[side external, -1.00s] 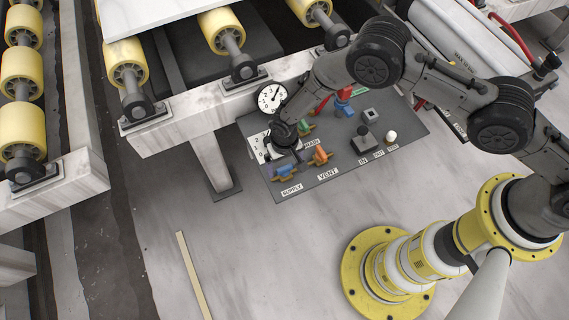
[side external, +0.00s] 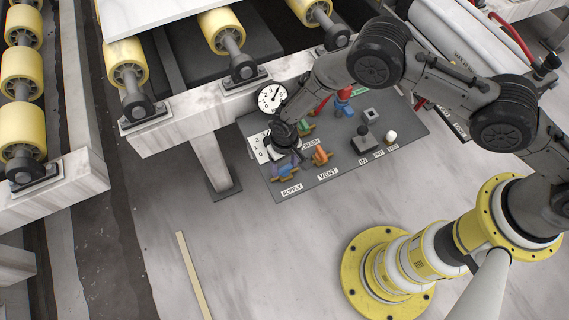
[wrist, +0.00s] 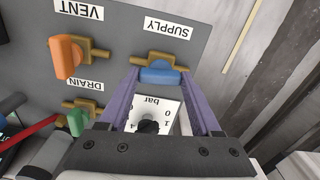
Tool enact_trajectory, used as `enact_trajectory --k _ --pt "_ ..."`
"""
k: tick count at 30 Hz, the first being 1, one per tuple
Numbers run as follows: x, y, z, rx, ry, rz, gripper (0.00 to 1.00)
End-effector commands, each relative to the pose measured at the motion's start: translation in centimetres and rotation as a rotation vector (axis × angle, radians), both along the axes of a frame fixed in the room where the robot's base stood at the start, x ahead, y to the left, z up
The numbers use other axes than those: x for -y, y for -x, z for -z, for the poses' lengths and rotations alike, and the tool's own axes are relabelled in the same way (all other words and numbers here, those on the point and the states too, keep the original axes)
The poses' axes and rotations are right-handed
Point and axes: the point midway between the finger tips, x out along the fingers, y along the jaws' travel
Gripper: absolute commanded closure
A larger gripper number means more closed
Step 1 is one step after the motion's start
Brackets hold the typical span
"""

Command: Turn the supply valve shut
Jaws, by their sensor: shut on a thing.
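The supply valve is a brass body (wrist: 148,57) with a blue handle (wrist: 160,75), beside the SUPPLY label (wrist: 168,28) in the wrist view. The blue handle looks roughly in line with the brass body. My gripper (wrist: 160,80) has its two purple fingers at the two ends of the blue handle, shut on it. In the side external view my gripper (side external: 289,157) reaches down over the supply valve's blue handle (side external: 282,168) at the panel's near left corner and partly hides it.
The vent valve's orange handle (wrist: 65,57) stands across its brass body. The drain valve's green handle (wrist: 77,122) is close by. A white roller frame (side external: 190,125) stands behind.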

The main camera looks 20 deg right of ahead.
Motion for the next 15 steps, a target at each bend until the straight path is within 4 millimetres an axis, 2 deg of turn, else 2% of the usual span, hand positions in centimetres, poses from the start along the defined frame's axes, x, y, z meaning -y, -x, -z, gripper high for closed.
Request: enact_trajectory --k 15 --pt "-0.02 -0.05 -0.09 0.001 0.000 -0.467 0.91"
